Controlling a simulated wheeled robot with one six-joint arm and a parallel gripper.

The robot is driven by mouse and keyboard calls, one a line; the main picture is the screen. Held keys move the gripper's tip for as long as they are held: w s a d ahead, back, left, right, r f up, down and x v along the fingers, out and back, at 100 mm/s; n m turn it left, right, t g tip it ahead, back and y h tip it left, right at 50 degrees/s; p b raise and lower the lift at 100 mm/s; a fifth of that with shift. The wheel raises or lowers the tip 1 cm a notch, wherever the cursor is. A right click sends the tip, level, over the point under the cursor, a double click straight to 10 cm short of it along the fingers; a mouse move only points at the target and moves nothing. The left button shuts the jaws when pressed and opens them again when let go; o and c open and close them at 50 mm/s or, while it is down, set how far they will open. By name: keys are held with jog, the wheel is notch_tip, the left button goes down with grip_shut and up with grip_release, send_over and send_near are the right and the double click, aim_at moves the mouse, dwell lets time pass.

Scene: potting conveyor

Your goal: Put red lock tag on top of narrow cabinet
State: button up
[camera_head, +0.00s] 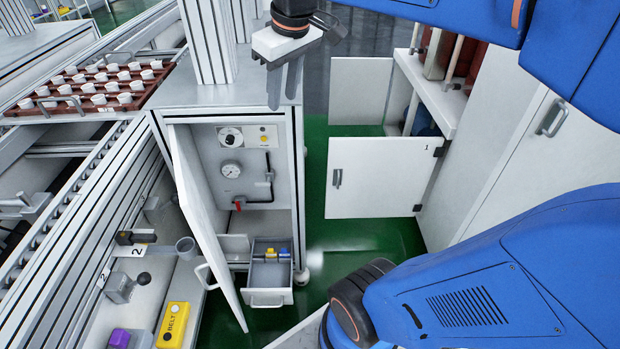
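The narrow cabinet appears to be the grey cabinet (300,150) in the middle, with its front door (200,190) swung open. Its pale top (190,92) carries profile posts; no tag shows on the bare part. Inside are a gauge, a switch panel and a small red part (238,204), which looks like a valve handle. Below, an open drawer (267,297) holds small yellow and blue items (271,254). I cannot make out a red lock tag. My gripper (284,103) points down in front of the cabinet's top right, its fingers slightly apart with nothing visible between them.
A conveyor (60,215) runs along the left, with a red-brown tray (55,108) of white cups. A yellow BELT box (173,325) stands at lower left. At right, a cupboard door (375,178) marked 1 hangs open beside shelves. Green floor (316,215) lies between.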

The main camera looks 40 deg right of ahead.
jog(key=s+a+f+m+t, duration=0.1)
jog(key=s+a+f+m, duration=0.1)
jog(key=s+f, duration=1.1)
notch_tip(320, 180, down, 2)
jog(key=shift+a+f+m, duration=0.15)
jog(key=shift+f+m, duration=0.05)
jog(key=shift+m, duration=0.2)
dwell(0.3)
